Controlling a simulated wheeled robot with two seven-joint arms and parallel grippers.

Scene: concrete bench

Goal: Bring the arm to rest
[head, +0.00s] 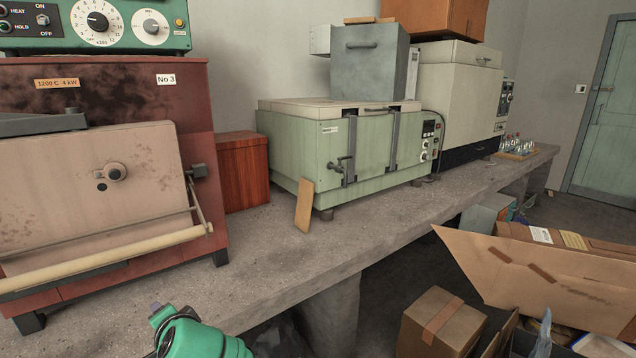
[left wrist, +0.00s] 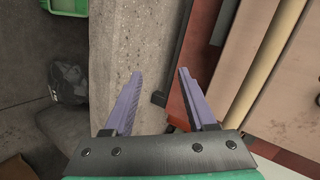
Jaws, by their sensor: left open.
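My left arm (head: 195,338) shows at the bottom of the head view as a green link with a dark cable, by the front edge of the concrete bench (head: 290,255). In the left wrist view my left gripper (left wrist: 161,72) is open, with its two purple fingers apart and nothing between them. The bench surface (left wrist: 147,40) and the red furnace show beyond the fingers. My right gripper is in neither view.
The red furnace (head: 75,85) with a pale front handle bar (head: 110,258) stands at left on the bench. A green oven (head: 300,150) and a leaning wooden piece (head: 304,205) are farther along. Cardboard boxes (head: 440,322) stand on the floor at right. Bare bench lies between.

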